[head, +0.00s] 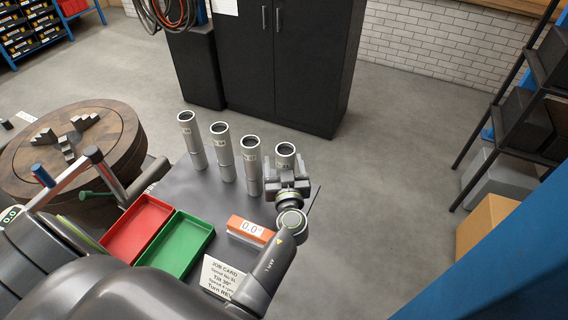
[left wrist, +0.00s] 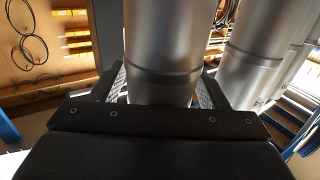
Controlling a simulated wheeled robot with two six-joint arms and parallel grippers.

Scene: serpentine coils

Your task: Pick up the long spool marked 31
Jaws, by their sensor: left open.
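Several long grey metal spools stand upright in a row on the dark table (head: 175,205) in the head view: a leftmost one (head: 193,141), a second (head: 223,152), a third (head: 252,166) and a rightmost one (head: 285,151). Small marks show near their tops, but I cannot read which says 31. My left gripper (head: 287,181) is open at the rightmost spool, its fingers on either side of the tube. In the left wrist view, one spool (left wrist: 166,50) stands between the open fingers (left wrist: 164,92), with other spools to its right. My right gripper is not in view.
A red tray (head: 107,244) and a green tray (head: 158,262) lie at the table's front left. An orange box with a display (head: 249,229) and a job card (head: 219,277) sit near my left arm. A black cabinet (head: 285,60) stands behind. The neighbouring spools stand close together.

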